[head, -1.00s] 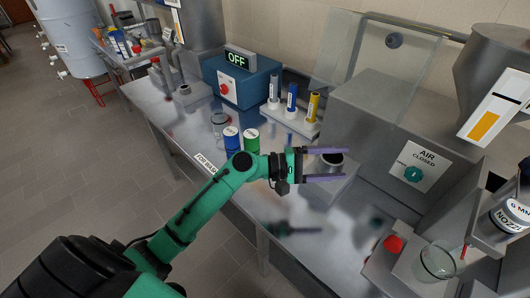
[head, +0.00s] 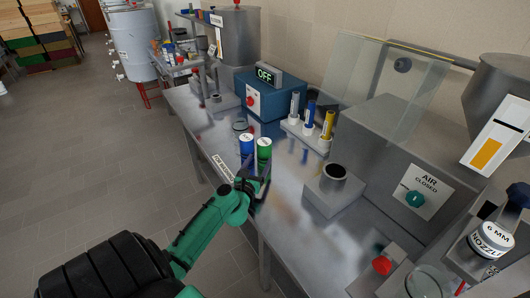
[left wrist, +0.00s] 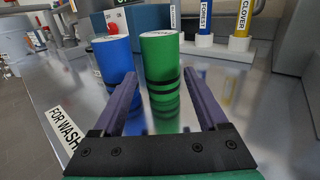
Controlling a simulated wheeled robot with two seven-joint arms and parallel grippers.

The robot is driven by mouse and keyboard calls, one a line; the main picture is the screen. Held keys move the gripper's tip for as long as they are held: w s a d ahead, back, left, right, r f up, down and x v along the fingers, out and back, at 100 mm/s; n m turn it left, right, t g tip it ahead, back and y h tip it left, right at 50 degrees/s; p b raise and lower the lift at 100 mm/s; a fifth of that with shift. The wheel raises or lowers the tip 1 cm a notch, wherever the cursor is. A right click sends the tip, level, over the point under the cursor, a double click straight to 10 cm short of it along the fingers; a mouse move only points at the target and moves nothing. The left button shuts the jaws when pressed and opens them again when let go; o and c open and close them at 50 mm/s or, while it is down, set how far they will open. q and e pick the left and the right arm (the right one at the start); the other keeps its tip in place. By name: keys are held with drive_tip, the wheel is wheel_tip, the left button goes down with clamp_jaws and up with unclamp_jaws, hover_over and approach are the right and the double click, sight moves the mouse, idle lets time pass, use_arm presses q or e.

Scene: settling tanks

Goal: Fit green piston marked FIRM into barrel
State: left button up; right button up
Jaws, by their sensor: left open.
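The green piston (head: 264,149) stands upright on the steel bench, right beside a blue piston (head: 247,145). In the left wrist view the green piston (left wrist: 161,75) shows two black rings; its top marking is not legible. My left gripper (head: 257,170) is open and empty, low over the bench. In the left wrist view its fingers (left wrist: 163,80) point at the green piston, one tip towards the gap between green and blue. I cannot tell whether the tips reach around it. The likely barrel, a dark round opening (head: 335,172) in a grey block, sits to the right. My right gripper is out of view.
The blue piston (left wrist: 113,62) is close to the left finger. Behind stand a blue box reading OFF (head: 262,93) and a rack (head: 306,134) of coloured tubes. A FOR WASH label (head: 222,167) marks the bench edge. An AIR CLOSED panel (head: 419,192) is at right.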

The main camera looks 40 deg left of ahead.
sight(262, 155)
use_arm(q)
drive_tip(key=x, duration=0.4)
drive_tip(key=shift+w+r, duration=0.2)
drive_tip(key=shift+w+a+f, duration=0.15)
drive_tip(key=shift+w, duration=0.15)
drive_tip(key=shift+s, duration=0.1)
drive_tip(key=c, duration=0.6)
clamp_jaws()
